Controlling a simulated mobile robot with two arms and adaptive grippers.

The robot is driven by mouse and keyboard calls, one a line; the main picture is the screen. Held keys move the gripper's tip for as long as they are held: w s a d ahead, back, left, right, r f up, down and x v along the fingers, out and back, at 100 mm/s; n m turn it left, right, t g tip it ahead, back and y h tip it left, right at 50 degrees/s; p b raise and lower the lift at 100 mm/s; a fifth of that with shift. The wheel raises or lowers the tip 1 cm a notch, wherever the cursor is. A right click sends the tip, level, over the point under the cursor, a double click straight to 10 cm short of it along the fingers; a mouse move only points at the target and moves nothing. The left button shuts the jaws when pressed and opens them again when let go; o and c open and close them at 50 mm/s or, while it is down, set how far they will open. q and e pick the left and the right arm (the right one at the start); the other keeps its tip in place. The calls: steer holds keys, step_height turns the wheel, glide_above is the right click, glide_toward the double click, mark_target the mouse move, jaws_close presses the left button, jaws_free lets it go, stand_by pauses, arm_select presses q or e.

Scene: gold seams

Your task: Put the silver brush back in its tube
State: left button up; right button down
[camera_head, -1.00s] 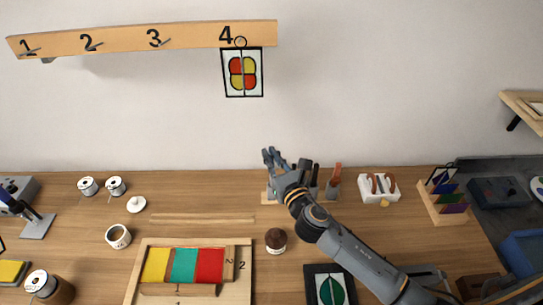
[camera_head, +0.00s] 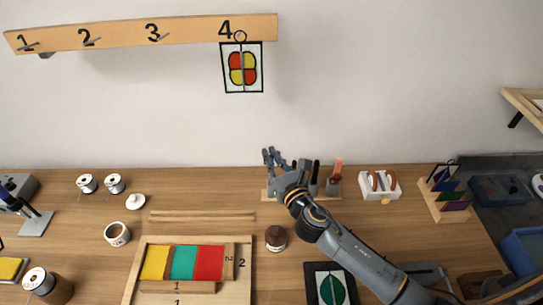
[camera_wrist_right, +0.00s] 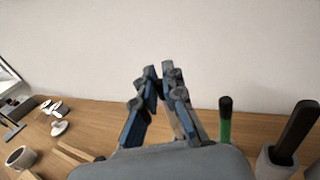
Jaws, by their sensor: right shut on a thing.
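My right gripper (camera_head: 272,158) is over the left end of the tool rack against the wall, with its fingers pointing up and away. It is shut on a thin thing, taken to be the silver brush, which the fingers mostly hide. In the right wrist view the gripper (camera_wrist_right: 160,78) stands upright, and a narrow greyish-tan piece (camera_wrist_right: 174,122) shows between its fingers. The rack (camera_head: 268,197) has a wooden base and grey tubes. I cannot make out the brush's own tube behind the hand. My left gripper is not in view.
A black handle (camera_head: 315,172) and an orange handle (camera_head: 338,170) stand right of my gripper. A brown-topped jar (camera_head: 276,238) is in front.

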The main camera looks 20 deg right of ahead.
steer(key=shift+f+b, duration=1)
steer(key=shift+f, duration=0.15)
stand_by(0.4)
steer(key=c, duration=0.9)
jaws_free()
steer(key=shift+r, duration=0.1)
step_height(320, 180, up, 7)
steer(key=p, duration=0.7)
stand_by(0.4)
